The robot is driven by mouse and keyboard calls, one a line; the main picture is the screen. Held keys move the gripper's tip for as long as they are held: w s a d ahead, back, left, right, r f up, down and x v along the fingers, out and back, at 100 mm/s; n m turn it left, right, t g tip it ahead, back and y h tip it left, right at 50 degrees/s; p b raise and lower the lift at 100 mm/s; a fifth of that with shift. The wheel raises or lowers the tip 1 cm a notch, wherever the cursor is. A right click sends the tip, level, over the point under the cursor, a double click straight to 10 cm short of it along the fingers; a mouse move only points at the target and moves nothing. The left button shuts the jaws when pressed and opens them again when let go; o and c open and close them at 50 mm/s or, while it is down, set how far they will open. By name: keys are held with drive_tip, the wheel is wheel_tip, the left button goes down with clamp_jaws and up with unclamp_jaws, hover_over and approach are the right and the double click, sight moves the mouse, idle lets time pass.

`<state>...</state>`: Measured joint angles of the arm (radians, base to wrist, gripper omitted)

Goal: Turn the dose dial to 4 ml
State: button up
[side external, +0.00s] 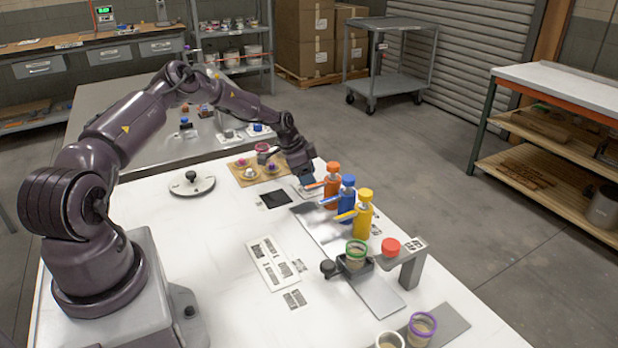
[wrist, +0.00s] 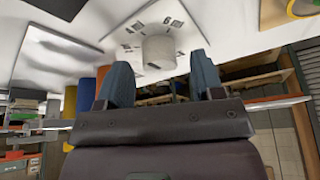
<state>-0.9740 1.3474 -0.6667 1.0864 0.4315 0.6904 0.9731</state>
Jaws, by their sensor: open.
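The dose dial (wrist: 158,50) shows in the wrist view as a pale round knob on a white plate with dark printed marks around it. In the side external view my gripper (side external: 306,180) is low over the far part of the table, and the dial is hidden or too small there.
Orange (side external: 332,188), blue (side external: 347,206) and yellow (side external: 363,221) bottles stand close beside my gripper. A green-rimmed cup (side external: 356,257) and a red button (side external: 390,246) are nearer. A wooden tray (side external: 243,177) lies left of my gripper.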

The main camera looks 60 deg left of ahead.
drive_tip(key=v, duration=1.2)
drive_tip(key=s+d+r+n, duration=0.1)
drive_tip(key=s+d+r, duration=0.6)
drive_tip(key=d, duration=0.3)
drive_tip(key=s+d+r+n+t+y, duration=0.1)
drive_tip(key=s+d+r+n, duration=0.1)
drive_tip(key=s+d+r, duration=0.5)
drive_tip(key=s+d+r+n+y, duration=0.1)
drive_tip(key=s+d+r+n, duration=0.1)
drive_tip(key=s+d+r, duration=0.6)
drive_tip(key=shift+s+d, duration=1.25)
drive_tip(key=shift+d, duration=1.65)
